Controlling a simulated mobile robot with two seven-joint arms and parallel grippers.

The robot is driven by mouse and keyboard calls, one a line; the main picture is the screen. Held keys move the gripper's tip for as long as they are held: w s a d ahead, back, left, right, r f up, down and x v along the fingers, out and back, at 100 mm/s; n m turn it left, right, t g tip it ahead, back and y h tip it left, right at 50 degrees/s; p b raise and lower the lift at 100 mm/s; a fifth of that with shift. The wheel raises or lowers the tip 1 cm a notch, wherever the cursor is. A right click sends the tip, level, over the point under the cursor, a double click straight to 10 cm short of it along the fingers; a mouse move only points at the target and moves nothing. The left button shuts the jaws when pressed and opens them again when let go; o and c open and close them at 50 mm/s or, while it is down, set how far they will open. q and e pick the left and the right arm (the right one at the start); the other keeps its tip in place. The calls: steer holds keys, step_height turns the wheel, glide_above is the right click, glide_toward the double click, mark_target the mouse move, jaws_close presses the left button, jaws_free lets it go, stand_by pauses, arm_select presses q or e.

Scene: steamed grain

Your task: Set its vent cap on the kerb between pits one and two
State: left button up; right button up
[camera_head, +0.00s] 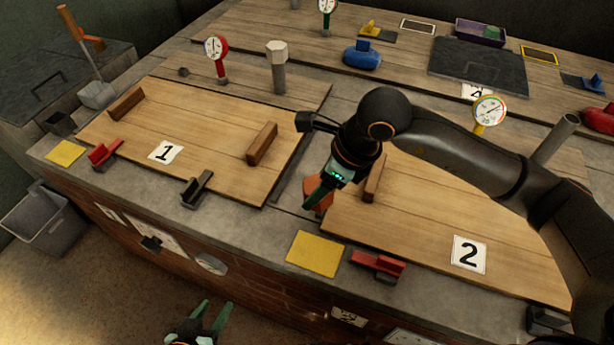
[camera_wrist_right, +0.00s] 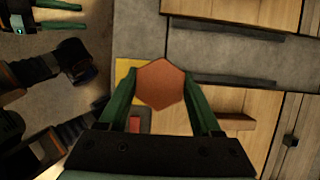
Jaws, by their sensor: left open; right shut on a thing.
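My right gripper (camera_head: 317,192) is shut on a terracotta hexagonal vent cap (camera_head: 319,199), just left of the pit two lid (camera_head: 430,235). In the right wrist view the cap (camera_wrist_right: 160,83) sits between the two green fingers. It is over or near the grey kerb (camera_head: 285,203) between the pit one lid (camera_head: 205,130) and the pit two lid; I cannot tell whether it touches. My left gripper (camera_head: 207,318) is open and empty, low in front of the brick wall. Its fingers also show in the right wrist view (camera_wrist_right: 50,17).
A yellow plate (camera_head: 315,254) and a red latch (camera_head: 378,265) lie on the front kerb. A hexagonal-topped post (camera_head: 277,68) and a red gauge (camera_head: 216,50) stand behind pit one. A bare pipe (camera_head: 556,138) stands behind pit two. Wooden handles (camera_head: 262,144) rise from the lids.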

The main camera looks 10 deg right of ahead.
steer(key=w+f, duration=0.4)
steer(key=w, duration=0.1)
steer(key=w+a+f+b, duration=0.1)
steer(key=w+f, duration=0.1)
steer(key=w, duration=0.1)
steer(key=shift+w+f, duration=0.15)
steer(key=shift+f, duration=0.2)
steer(key=shift+w+f, duration=0.3)
steer(key=shift+f, duration=0.05)
steer(key=shift+w+f, duration=0.2)
steer(key=shift+f+b, duration=0.45)
steer(key=shift+f, duration=1.1)
steer(key=shift+f, duration=0.2)
steer(key=o, duration=1.3)
steer(key=shift+r, duration=0.15)
